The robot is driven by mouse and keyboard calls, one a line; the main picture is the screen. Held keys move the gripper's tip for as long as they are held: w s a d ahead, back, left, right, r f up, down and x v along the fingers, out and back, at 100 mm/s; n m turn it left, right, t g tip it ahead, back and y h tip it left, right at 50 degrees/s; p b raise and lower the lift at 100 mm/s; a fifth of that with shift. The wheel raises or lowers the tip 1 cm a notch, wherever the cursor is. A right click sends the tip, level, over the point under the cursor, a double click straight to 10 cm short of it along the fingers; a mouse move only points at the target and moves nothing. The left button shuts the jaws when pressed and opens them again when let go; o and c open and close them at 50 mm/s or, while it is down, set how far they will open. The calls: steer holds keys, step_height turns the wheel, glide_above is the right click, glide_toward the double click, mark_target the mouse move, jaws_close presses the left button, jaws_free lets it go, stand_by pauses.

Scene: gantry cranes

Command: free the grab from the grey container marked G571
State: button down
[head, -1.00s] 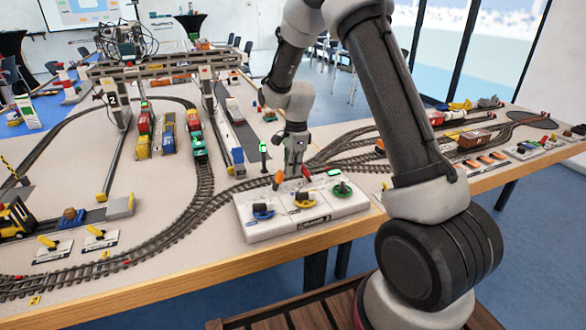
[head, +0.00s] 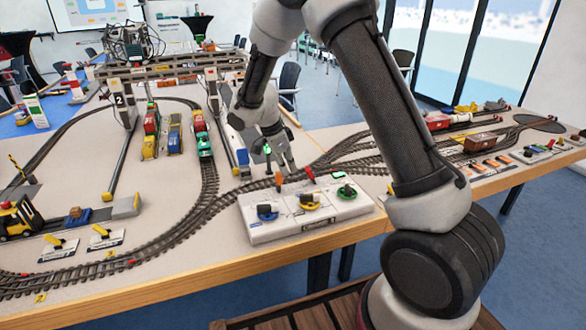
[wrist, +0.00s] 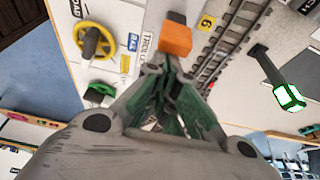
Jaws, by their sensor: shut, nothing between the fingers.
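My gripper (head: 286,168) is shut and empty, tilted, just behind the white control box (head: 305,228). In the wrist view its closed fingers (wrist: 170,68) point at an orange lever head (wrist: 175,38), very close to it; I cannot tell whether they touch. The orange lever (head: 278,181) stands at the box's back edge in the head view. A gantry crane (head: 165,68) marked 2 spans the tracks at the back left. I cannot make out the grab or a grey container marked G571; my arm covers part of the crane's right side.
A green-lit post (head: 267,150) stands close to my gripper. Rails curve around the box.

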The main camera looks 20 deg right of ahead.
steer(key=shift+a+h, duration=0.5)
steer(key=shift+a+r, duration=0.2)
steer(key=shift+a, duration=0.25)
steer(key=shift+r, duration=0.15)
steer(key=shift+r, duration=0.7)
